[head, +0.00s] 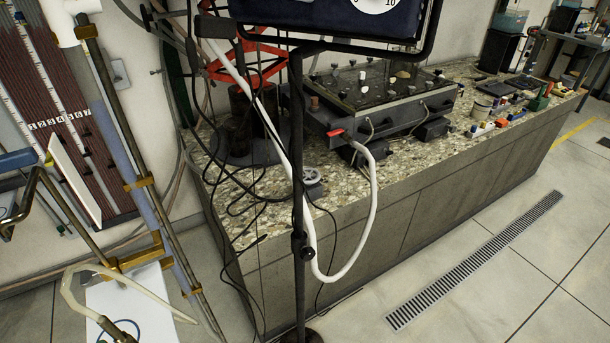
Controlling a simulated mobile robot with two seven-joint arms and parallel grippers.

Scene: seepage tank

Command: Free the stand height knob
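A black upright stand pole (298,180) rises in front of the bench and carries a dark framed box (330,18) at the top. A black stand height knob (306,252) sits on a collar on the pole, below the bench top's front edge. A white hose (374,200) hangs in a loop just right of the knob. A thin black cable passes close to the pole. Neither of my grippers shows in the head view.
A stone-topped bench (440,150) bears a dark tank (375,95), cables and small items. Brass-fitted pipes (140,184) and a numbered manometer board (60,125) stand at left. A floor grate (475,260) lies at right, with clear tiled floor around it.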

